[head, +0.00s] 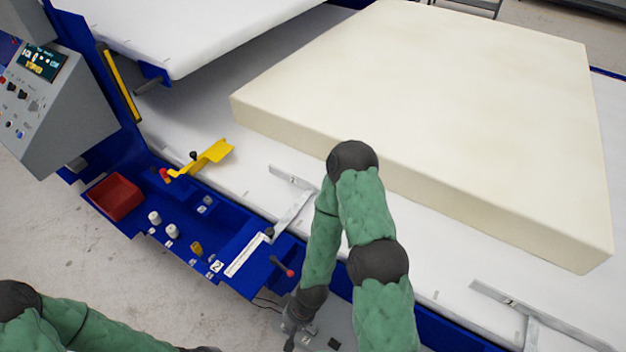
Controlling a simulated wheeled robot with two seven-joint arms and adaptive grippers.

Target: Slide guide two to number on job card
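A metal guide marked 2 (293,182) lies on the white bed in front of the foam block (440,100). Its arm runs down toward the blue front ledge, near a white ruled scale (248,254) and a red-knobbed lever (285,269). A label reading 2 (216,266) sits beside the scale. A second metal guide (520,309) lies at the lower right. My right gripper (296,334) is low at the bottom edge, below the lever and apart from it; its fingers do not show clearly. My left arm enters at the lower left; its gripper is out of frame. I cannot make out a job card.
A grey control panel (52,105) with a lit display stands at the left. A red tray (114,197), several knobs and a yellow bracket (205,158) sit along the blue ledge. A white raised plate (190,30) overhangs the upper left. My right arm crosses the front edge.

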